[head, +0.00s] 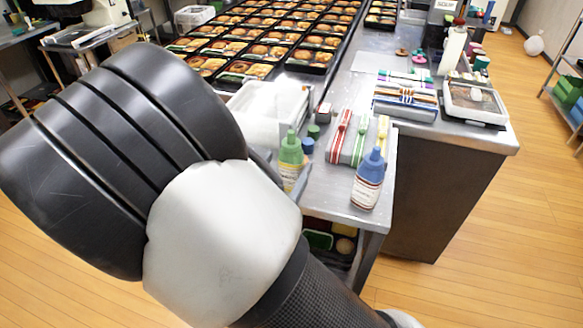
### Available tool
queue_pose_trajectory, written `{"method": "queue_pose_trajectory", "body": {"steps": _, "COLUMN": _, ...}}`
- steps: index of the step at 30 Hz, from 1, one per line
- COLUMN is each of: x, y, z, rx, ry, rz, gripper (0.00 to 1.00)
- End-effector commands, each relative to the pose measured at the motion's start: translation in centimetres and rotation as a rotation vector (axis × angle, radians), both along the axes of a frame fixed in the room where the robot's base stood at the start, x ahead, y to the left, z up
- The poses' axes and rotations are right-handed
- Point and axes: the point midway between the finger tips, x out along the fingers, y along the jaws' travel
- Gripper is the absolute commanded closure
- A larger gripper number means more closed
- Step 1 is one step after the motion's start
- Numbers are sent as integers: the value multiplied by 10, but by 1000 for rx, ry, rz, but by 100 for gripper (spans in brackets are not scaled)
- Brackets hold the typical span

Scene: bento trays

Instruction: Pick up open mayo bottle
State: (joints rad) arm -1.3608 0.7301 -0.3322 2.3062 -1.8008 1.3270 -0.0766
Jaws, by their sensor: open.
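Two squeeze bottles stand upright on the near end of a metal counter in the head view. One has a blue nozzle top and a white label with a red band (368,185), close to the counter's front right corner. The other has a green top (290,155) and stands to its left, its lower part partly covered by my arm. The labels are too small to read, so I cannot tell which one is the mayo or whether either is open. My arm fills the left and lower middle of the view.
The metal counter (332,204) also holds red and green striped packs (339,135) behind the bottles. A white bin (282,97) stands farther back. Many filled bento trays (310,57) cover the area behind. A second counter (487,133) with containers is at right. Wooden floor is clear at right.

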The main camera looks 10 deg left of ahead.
Motion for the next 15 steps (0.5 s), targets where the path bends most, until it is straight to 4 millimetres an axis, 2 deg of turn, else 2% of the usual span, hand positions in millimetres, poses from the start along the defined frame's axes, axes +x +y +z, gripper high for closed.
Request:
{"method": "queue_pose_trajectory", "body": {"steps": 5, "x": 11, "y": -3, "z": 0, "rx": 0, "ry": 1, "rz": -1, "gripper": 35}}
{"method": "queue_pose_trajectory", "body": {"steps": 15, "x": 52, "y": -20, "z": 3, "rx": 0, "ry": 0, "rz": -2, "gripper": 35}}
